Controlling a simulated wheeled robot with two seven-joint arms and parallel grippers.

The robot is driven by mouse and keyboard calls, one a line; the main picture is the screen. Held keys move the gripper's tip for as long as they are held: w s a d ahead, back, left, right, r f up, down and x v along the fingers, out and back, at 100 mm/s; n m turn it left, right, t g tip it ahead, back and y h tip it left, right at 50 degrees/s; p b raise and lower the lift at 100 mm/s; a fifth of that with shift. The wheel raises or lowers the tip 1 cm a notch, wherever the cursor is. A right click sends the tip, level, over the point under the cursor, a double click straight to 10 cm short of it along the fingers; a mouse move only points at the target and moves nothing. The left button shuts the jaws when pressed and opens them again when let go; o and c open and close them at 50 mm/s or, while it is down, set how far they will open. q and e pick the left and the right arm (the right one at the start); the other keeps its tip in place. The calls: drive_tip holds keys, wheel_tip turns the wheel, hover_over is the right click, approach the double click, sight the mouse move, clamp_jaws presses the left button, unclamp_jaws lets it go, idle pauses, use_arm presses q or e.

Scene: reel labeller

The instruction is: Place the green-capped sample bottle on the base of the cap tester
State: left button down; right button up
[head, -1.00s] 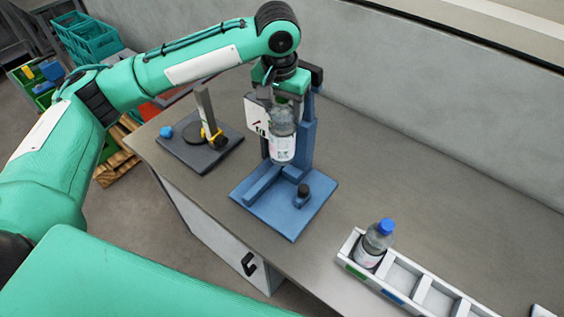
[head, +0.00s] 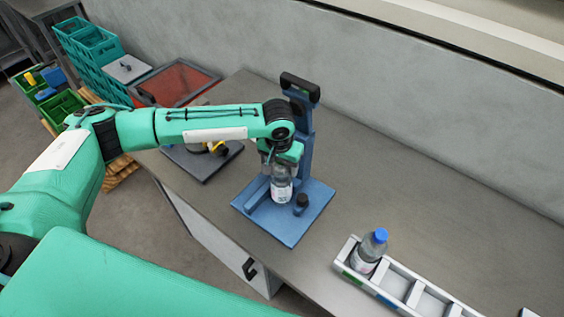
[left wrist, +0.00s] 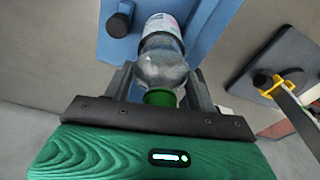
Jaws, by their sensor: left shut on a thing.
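The green-capped sample bottle (left wrist: 162,68) is clear with a white and pink label, and its green cap lies nearest my gripper in the left wrist view. It also shows in the head view (head: 281,188), upright over the cap tester. The cap tester has a blue base plate (head: 285,228), a blue column and a black top handle (head: 300,86). My left gripper (head: 280,165) is shut on the bottle near its cap; its fingers also show in the left wrist view (left wrist: 160,88). I cannot tell whether the bottle's bottom touches the base. My right gripper is not in view.
A black knob (head: 301,203) stands on the base close to the bottle. A white rack (head: 393,280) holds a blue-capped bottle (head: 369,251) at front right. A dark stand with a yellow clamp (head: 205,160) is at left.

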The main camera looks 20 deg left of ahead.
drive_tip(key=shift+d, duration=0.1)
use_arm(q)
drive_tip(key=c, duration=0.9)
unclamp_jaws()
drive_tip(key=shift+f, duration=0.1)
drive_tip(key=o, duration=0.4)
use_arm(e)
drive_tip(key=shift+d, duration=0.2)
use_arm(q)
drive_tip(key=shift+o, duration=0.2)
drive_tip(key=shift+r, duration=0.3)
drive_tip(key=r+b, duration=0.1)
drive_tip(key=r, duration=0.2)
drive_tip(key=r+b, duration=0.1)
drive_tip(key=r, duration=0.3)
drive_tip(key=s+r+b, duration=0.1)
drive_tip(key=r+b, duration=0.1)
drive_tip(key=r, duration=0.1)
drive_tip(key=shift+s+r, duration=0.1)
drive_tip(key=shift+r, duration=0.15)
drive_tip(key=shift+s+a+r, duration=0.1)
drive_tip(key=shift+r, duration=0.45)
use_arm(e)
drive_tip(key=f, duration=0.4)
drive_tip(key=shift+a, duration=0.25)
